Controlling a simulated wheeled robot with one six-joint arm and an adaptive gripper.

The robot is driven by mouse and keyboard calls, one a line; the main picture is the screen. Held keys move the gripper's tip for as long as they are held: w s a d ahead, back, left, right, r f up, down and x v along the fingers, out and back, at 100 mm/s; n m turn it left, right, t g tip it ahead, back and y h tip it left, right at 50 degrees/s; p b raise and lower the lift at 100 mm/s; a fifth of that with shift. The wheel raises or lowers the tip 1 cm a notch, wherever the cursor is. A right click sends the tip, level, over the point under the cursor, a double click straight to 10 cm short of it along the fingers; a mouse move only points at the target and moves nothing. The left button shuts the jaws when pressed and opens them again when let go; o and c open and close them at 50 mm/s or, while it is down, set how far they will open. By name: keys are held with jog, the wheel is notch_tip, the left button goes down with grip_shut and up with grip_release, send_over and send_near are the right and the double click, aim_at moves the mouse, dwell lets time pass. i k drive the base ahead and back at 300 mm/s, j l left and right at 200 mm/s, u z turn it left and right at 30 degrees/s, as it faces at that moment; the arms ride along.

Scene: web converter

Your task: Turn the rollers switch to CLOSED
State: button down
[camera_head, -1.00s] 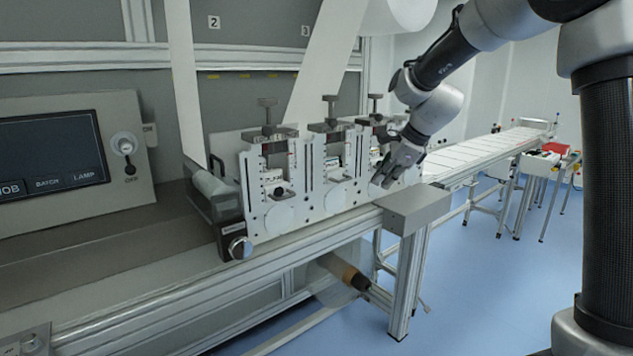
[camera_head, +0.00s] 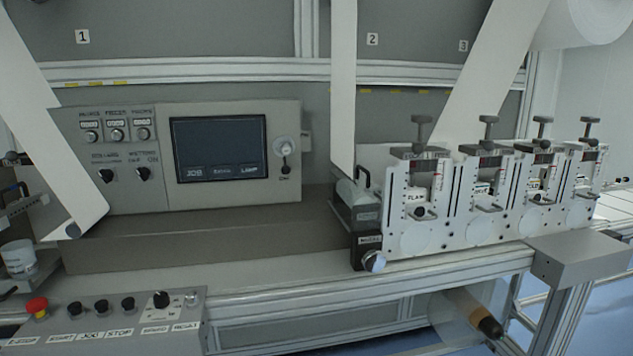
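On the upright control panel (camera_head: 245,112) at the left, two black rotary switches sit under a row of small counters. The left switch (camera_head: 105,175) has a blurred label above it that seems to read rollers. Its pointer position is too small to tell. The right switch (camera_head: 143,173) appears to be labelled wetting, with an ON mark at its upper right. My gripper and arm are out of view.
A hanging paper web (camera_head: 45,120) passes just left of the panel. A grey ledge (camera_head: 160,235) lies below it. In front is a lower button box (camera_head: 110,322) with a red emergency button (camera_head: 37,306). Print stations (camera_head: 470,200) stand at the right.

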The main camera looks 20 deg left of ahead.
aim_at(107, 175)
jog(key=u, duration=2.1)
